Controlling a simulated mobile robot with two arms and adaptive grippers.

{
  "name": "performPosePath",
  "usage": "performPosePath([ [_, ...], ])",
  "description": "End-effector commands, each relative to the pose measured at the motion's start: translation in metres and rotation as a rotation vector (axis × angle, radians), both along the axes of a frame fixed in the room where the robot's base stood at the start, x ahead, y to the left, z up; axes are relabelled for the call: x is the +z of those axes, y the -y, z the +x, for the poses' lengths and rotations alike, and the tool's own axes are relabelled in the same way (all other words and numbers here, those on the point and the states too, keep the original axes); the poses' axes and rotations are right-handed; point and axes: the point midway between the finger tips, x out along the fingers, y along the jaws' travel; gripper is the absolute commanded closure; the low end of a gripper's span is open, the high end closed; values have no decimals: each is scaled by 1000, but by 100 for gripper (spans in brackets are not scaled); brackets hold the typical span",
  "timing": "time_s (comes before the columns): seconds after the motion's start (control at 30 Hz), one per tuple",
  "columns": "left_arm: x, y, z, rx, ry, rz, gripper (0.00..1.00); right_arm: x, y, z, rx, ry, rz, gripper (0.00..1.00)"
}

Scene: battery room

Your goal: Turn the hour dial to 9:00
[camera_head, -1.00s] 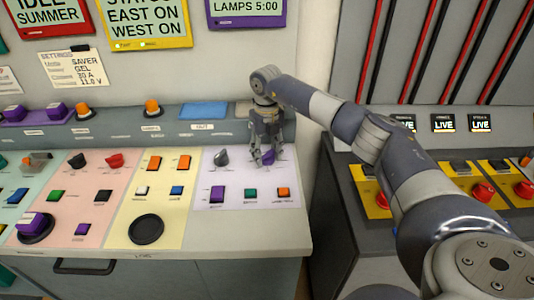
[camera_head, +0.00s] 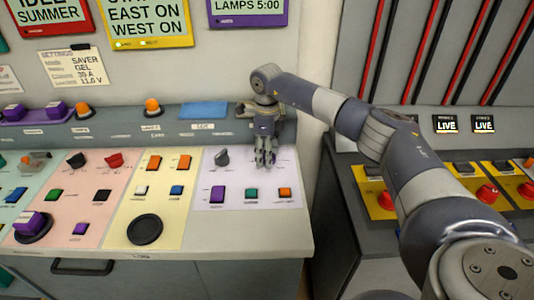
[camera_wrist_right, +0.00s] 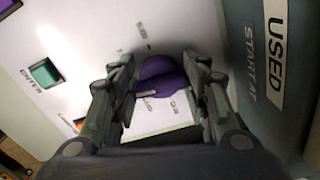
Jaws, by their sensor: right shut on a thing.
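The purple dial (camera_wrist_right: 160,78) sits on the pale lilac panel between the two fingers of my right gripper (camera_wrist_right: 163,95) in the right wrist view. The gripper is shut on it, with a finger at each side. The dial's pale pointer mark shows at its lower left. In the head view my right gripper (camera_head: 266,160) points down at the panel and hides the dial. The purple-framed display (camera_head: 247,8) above reads "LAMPS 5:00". My left gripper is not in view.
Purple, green and orange buttons, including the orange one (camera_head: 284,195), lie in front. A blue plate (camera_head: 203,111) is on the ledge behind. A second console (camera_head: 335,170) stands to the right.

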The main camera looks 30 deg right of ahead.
Motion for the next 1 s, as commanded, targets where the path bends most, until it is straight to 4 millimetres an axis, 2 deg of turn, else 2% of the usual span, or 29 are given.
performPosePath([
  [0.3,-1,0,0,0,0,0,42,1,0,1,91,4,0,81],
  [0.77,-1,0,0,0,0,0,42,2,0,1,101,4,0,81],
  [0.8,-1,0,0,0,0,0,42,2,0,1,101,4,0,50],
  [0.83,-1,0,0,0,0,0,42,2,0,1,101,4,0,43],
  [1.0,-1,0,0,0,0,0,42,1,0,0,101,3,0,42],
])
